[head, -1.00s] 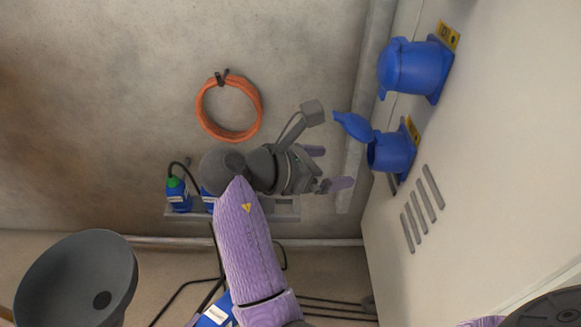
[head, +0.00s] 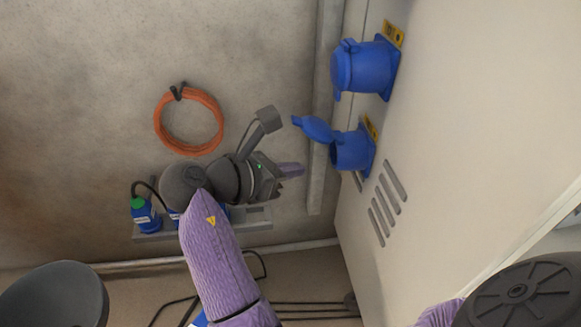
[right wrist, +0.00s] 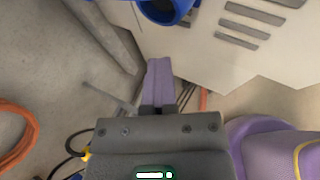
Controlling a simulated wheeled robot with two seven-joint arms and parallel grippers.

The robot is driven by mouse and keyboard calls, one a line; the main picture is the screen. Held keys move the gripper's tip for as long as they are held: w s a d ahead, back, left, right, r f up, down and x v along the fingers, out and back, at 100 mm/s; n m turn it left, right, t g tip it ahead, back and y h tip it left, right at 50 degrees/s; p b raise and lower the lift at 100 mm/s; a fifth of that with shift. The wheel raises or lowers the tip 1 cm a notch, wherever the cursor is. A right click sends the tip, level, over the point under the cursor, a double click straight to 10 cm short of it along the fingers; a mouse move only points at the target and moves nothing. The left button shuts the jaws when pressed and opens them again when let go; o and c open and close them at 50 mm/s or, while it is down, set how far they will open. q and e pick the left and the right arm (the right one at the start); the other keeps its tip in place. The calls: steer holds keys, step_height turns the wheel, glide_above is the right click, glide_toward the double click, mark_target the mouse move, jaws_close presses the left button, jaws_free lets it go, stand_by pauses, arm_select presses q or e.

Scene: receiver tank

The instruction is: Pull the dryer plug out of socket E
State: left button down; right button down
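My right gripper (head: 290,170) is in front of the back wall, left of and a little below the lower blue socket (head: 352,150). Its purple fingers are together with nothing seen between them; they also show shut in the right wrist view (right wrist: 158,70). The lower socket has its lid (head: 313,128) swung open, and I see no plug in its mouth. The upper blue socket (head: 363,68) has its cover shut. A blue plug with a green part (head: 144,214) sits on a wall rack; which plug it is cannot be read. My left gripper is out of view.
The grey rack (head: 255,218) on the wall is partly hidden behind my right arm. An orange hose coil (head: 216,113) hangs above it. A vertical pipe (head: 325,110) runs beside the pale cabinet (head: 450,150). Black cables lie low near the floor.

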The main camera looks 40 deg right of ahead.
stand_by(0.8)
jaws_free()
arm_select(q)
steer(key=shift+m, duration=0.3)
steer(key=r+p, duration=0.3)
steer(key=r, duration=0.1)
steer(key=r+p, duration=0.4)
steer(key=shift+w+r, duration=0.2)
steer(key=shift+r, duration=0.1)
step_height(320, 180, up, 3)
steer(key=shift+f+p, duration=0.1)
steer(key=shift+p, duration=0.95)
arm_select(e)
steer(key=v, duration=1.2)
